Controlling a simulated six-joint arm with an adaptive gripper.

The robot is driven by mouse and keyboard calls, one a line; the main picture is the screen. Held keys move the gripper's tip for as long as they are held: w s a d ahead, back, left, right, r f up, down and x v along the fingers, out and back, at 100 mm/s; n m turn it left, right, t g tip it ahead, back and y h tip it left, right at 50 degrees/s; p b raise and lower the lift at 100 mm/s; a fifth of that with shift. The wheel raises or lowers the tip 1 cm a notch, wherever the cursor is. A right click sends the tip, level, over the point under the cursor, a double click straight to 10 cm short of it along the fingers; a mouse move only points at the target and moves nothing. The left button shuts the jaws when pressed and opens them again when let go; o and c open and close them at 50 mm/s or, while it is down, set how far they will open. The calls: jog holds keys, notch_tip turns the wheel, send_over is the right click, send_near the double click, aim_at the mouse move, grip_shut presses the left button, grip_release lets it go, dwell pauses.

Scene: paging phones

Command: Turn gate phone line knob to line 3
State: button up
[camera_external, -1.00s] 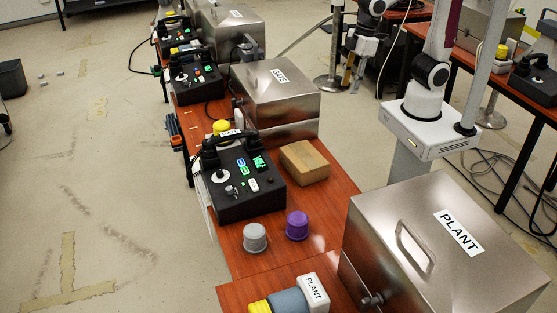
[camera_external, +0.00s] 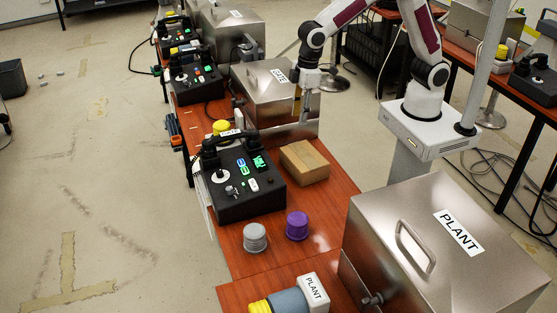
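A black desk phone (camera_external: 245,205) with a handset on top and lit green displays stands on the red-brown table, in front of the box labelled GATE. A small white label (camera_external: 231,132) by its handset is too small to read. A round white dial (camera_external: 219,176) and a small grey knob (camera_external: 231,190) show on its face. The knob's line setting cannot be read. My gripper (camera_external: 302,117) hangs fingers down, in front of the GATE box and behind and right of the phone. It looks open and empty, apart from the phone.
The metal GATE box (camera_external: 262,98) stands behind the phone. A brown box (camera_external: 305,162) lies right of it. Grey (camera_external: 255,238) and purple (camera_external: 297,226) knobs stand in front. A large PLANT box (camera_external: 400,275) fills the lower right. More phones (camera_external: 194,80) stand farther back.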

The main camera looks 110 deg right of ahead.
aim_at(219, 171)
jog(key=shift+t, duration=0.5)
jog(key=w+f, duration=0.4)
jog(key=w, duration=0.2)
jog(key=w+f, duration=0.4)
jog(key=w, duration=0.2)
jog(key=w+f, duration=0.4)
jog(key=w, duration=0.1)
jog(key=shift+w+d+f, duration=0.25)
jog(key=shift+w+f, duration=0.05)
jog(key=shift+w, duration=0.1)
jog(key=w, duration=0.2)
jog(key=w+t, duration=0.1)
jog(key=shift+w+r+m, duration=0.3)
jog(key=shift+w, duration=0.05)
jog(key=shift+t, duration=0.6)
jog(key=w+r, duration=0.3)
jog(key=shift+w+r, duration=0.15)
jog(key=shift+w, duration=0.1)
jog(key=shift+x, duration=3.85)
jog(key=shift+d, duration=0.15)
grip_shut()
